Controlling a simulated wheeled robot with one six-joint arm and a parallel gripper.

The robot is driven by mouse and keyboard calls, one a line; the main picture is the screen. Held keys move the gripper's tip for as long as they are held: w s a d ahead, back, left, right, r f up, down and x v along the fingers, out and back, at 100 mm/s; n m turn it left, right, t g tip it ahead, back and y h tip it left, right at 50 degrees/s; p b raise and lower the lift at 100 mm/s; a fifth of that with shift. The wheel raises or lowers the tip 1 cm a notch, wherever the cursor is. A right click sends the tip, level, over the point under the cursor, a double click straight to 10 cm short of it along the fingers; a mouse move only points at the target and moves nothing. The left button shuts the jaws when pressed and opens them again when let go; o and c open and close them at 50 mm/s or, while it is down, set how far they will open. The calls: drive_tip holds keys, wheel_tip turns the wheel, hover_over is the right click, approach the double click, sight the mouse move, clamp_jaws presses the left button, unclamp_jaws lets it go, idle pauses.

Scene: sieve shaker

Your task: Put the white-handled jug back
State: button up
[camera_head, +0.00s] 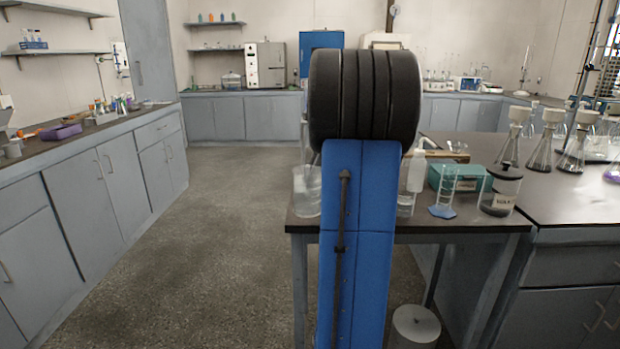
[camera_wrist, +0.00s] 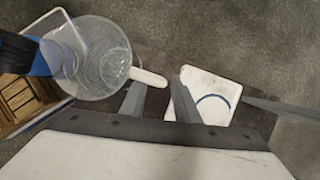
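A clear jug (camera_wrist: 88,58) with a white handle (camera_wrist: 148,77) shows from above in the wrist view, upper left. Its handle points right, its tip in the space between my finger ends. My gripper (camera_wrist: 160,92) is open, with one finger on each side of the handle's tip. I cannot tell how far above the handle the fingers are, and neither appears to grip it. In the head view a clear vessel that looks like the jug (camera_head: 307,192) stands at the left end of the dark side table (camera_head: 470,220). My arm hides the middle of that table and my gripper there.
A white square plate with a blue arc (camera_wrist: 207,95) lies right of my fingers. A slatted wooden thing (camera_wrist: 22,97) is at the left. On the table stand a teal box (camera_head: 460,178), a lidded jar (camera_head: 502,190) and a wash bottle (camera_head: 417,170). The floor left is clear.

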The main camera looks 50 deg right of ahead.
drive_tip(key=shift+r, duration=0.25)
drive_tip(key=s+d, duration=0.2)
drive_tip(key=d, duration=0.1)
drive_tip(key=s+d, duration=0.3)
drive_tip(key=s+d+r, duration=0.1)
drive_tip(key=s+d, duration=0.1)
drive_tip(key=d, duration=0.1)
drive_tip(key=shift+s+d, duration=0.35)
drive_tip(key=shift+d, duration=0.05)
drive_tip(key=shift+f, duration=0.1)
